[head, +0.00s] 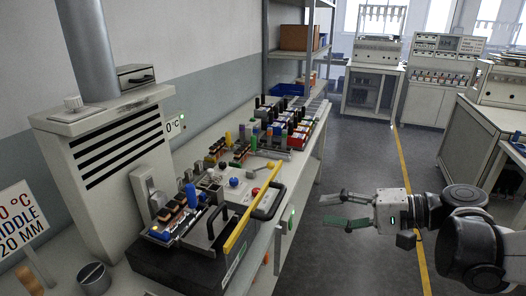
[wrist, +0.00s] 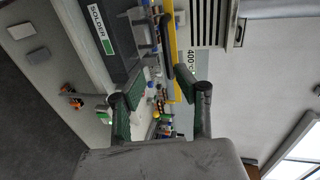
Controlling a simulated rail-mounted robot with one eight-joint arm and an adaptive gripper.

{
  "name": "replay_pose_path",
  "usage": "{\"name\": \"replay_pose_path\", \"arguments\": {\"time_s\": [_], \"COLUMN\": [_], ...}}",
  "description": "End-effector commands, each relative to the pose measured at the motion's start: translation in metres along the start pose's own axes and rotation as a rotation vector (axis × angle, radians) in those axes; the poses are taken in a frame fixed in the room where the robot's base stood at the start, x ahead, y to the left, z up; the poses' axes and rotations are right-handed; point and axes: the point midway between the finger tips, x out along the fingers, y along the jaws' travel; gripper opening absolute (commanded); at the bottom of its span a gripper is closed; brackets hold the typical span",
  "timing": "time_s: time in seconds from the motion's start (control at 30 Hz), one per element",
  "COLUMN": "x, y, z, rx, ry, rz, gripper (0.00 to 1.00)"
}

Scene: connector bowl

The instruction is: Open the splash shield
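The splash shield appears to be the clear panel with a yellow edge bar (head: 250,208) and black handles over the black solder unit (head: 185,268) on the bench. The panel itself is hard to make out, and I cannot tell exactly how it is tilted. In the wrist view the yellow bar (wrist: 171,50) runs beside the dark unit with the SOLDER label (wrist: 101,29), beyond my fingers. My gripper (head: 321,213) is open and empty, over the aisle to the right of the bench and apart from the shield. Its spread fingers also show in the wrist view (wrist: 159,86).
A slatted grey machine (head: 110,150) with a duct stands behind the solder unit. Racks of coloured connectors (head: 270,125) fill the bench farther back. A sign (head: 20,225) and a metal cup (head: 93,277) are front left. The aisle floor (head: 350,160) is clear.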

Motion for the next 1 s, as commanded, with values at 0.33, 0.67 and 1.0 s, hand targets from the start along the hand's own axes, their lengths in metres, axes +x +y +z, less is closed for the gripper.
{"name": "replay_pose_path", "arguments": {"time_s": [0.33, 0.67, 1.0], "x": [0.004, 0.05, 0.099], "y": [-0.004, -0.007, -0.011], "z": [-0.004, -0.003, -0.003], "rx": [-0.001, -0.001, -0.001], "ry": [-0.013, -0.014, -0.013], "rz": [-0.071, -0.069, -0.068], "gripper": [0.32, 0.32, 0.32]}}
